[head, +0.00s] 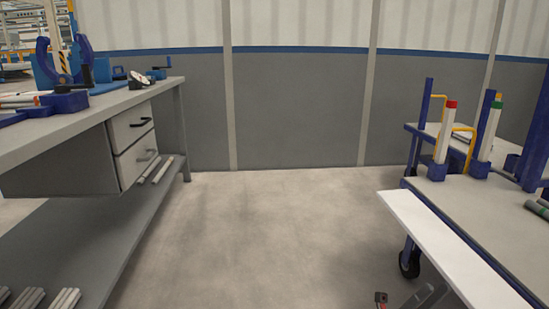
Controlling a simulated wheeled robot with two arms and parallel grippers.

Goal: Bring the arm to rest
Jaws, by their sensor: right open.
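My right gripper (406,298) shows only in part at the bottom edge of the head view, right of centre. It is open, with no pipe seen between its fingers, and it is low beside the blue-framed cart (465,215). My left gripper is out of view. A white pipe with a red top (446,133) and a white pipe with a green top (489,130) stand upright in blue holders on the cart.
The workbench (60,132) on the left has drawers, a blue vise and pipes on its lower shelf. A white ledge (440,245) runs along the cart's near side, above a black caster (409,262). The floor (260,235) between bench and cart is clear.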

